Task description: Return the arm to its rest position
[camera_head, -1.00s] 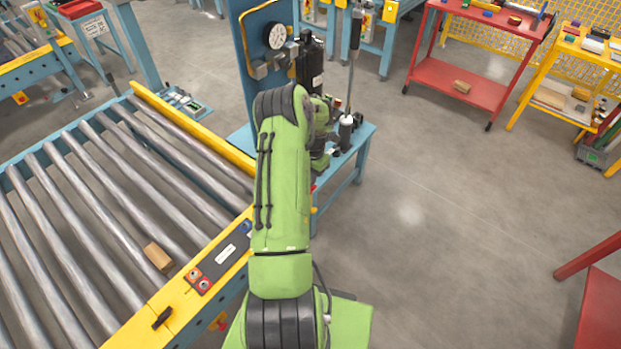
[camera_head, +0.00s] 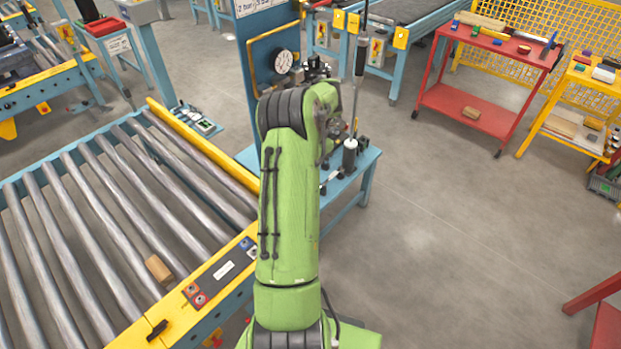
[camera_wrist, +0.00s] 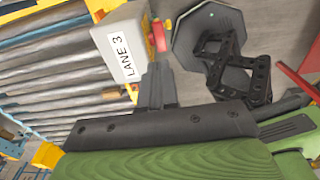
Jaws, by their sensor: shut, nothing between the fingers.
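My green arm (camera_head: 290,200) rises through the middle of the head view, bent at its dark upper joint. The arm hides my gripper in that view. In the wrist view my gripper (camera_wrist: 157,84) shows as dark grey fingers close together, shut and empty. Beyond the fingers in the wrist view is a pale box marked LANE 3 (camera_wrist: 122,45).
A roller conveyor with a yellow rail (camera_head: 205,145) lies left, with a small brown block (camera_head: 158,269) on it. A blue bench (camera_head: 362,170) with a gauge panel (camera_head: 254,45) stands behind the arm. A red cart (camera_head: 468,103) stands back right.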

